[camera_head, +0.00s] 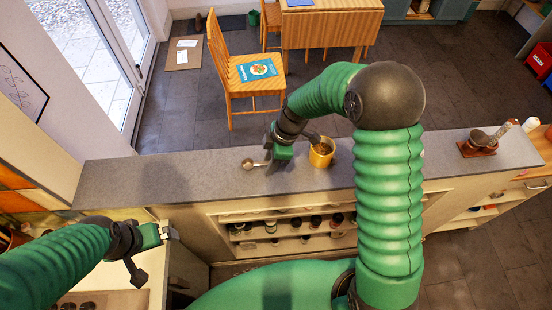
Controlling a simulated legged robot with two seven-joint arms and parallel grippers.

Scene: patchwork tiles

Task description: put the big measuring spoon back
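A small spoon with a round, metallic-looking bowl (248,164) lies on or just above the grey counter top; its short handle points right, toward my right gripper. My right gripper (279,154) is low over the counter, right beside the handle end. Its fingertips are too small and partly hidden, so I cannot tell whether they hold the handle. A yellow cup (321,153) with brownish contents stands on the counter just right of this gripper. My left gripper (157,254) is open and empty, in front of the counter at the lower left.
The grey counter (140,180) is clear to the left. A reddish-brown stand (477,150) with a dark bowl is at its right end, near bottle-like items. Shelves with several jars (271,226) are below. A wooden chair (247,75) and table (332,28) stand behind.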

